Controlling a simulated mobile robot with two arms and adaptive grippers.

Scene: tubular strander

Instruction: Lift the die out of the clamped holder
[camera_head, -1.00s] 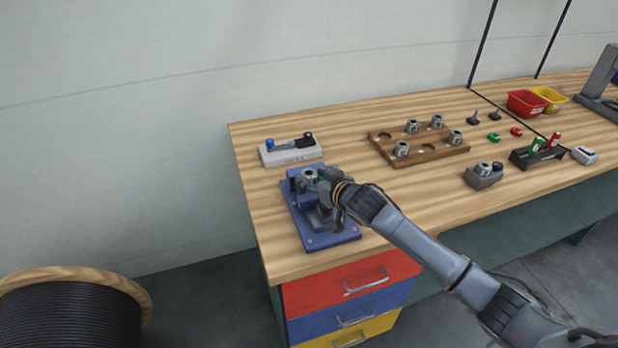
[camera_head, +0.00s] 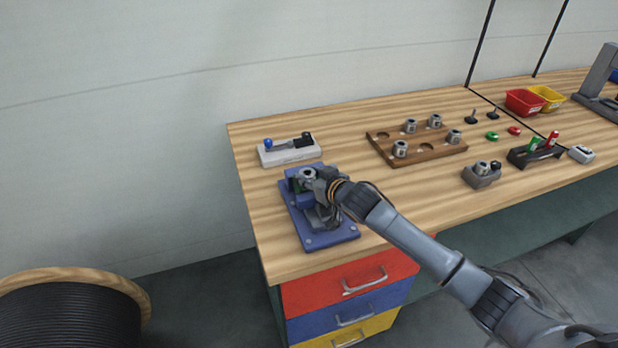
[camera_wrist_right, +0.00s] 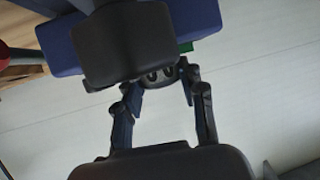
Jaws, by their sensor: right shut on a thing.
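The die (camera_head: 308,173) is a small grey metal cylinder at the top of the blue clamped holder (camera_head: 330,239), near the left end of the bench. My right gripper (camera_head: 319,180) reaches in from the right and is shut on the die; its wrist partly covers the holder. In the right wrist view, the fingers stand either side of the die's dark grey end (camera_wrist_right: 160,75), below a black block and a blue part of the holder. I cannot tell whether the die still touches its seat. My left gripper is not in view.
A white block with a blue-knobbed lever (camera_head: 289,150) stands just behind the holder. A wooden rack (camera_head: 420,150) with several grey dies lies to the right. A grey fixture (camera_head: 481,175) stands nearer the front edge. Bare bench lies between holder and rack.

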